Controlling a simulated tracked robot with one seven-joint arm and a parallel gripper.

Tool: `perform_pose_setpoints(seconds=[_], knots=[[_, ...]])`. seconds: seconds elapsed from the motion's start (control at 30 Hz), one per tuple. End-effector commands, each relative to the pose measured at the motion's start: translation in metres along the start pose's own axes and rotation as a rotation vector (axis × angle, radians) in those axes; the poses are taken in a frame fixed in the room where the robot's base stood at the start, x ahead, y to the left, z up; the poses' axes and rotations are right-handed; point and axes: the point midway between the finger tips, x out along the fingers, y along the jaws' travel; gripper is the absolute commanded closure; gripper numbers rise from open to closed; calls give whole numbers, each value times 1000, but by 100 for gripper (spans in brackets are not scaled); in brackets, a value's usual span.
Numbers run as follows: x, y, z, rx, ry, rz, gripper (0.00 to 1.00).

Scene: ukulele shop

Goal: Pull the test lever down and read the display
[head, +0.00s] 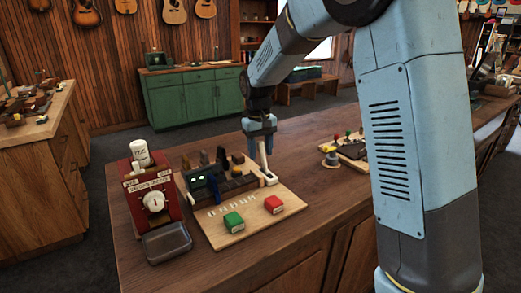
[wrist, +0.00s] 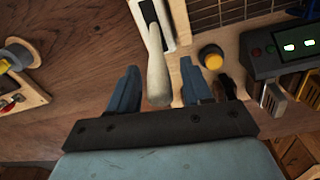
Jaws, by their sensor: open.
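The test lever is a pale, cream-handled lever (wrist: 157,75) on a white plate at the rig. In the wrist view its handle reaches between my gripper's two blue fingers (wrist: 160,90), with gaps on both sides. My gripper (head: 263,132) is open and points down over the lever in the head view, where the lever's lower part and plate (head: 266,175) show.
A red machine (head: 152,196) with a metal tray (head: 167,242) stands left. Another small board (head: 350,147) lies right.

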Motion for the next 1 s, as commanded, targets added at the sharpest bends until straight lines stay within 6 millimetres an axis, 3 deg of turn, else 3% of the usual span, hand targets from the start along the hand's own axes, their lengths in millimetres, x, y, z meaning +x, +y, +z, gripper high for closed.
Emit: perform_pose_setpoints(seconds=[0.17, 0.7, 1.0], knots=[[0, 0, 0, 0, 0, 0, 51], [0, 0, 0, 0, -1, 0, 100], [0, 0, 0, 0, 0, 0, 100]])
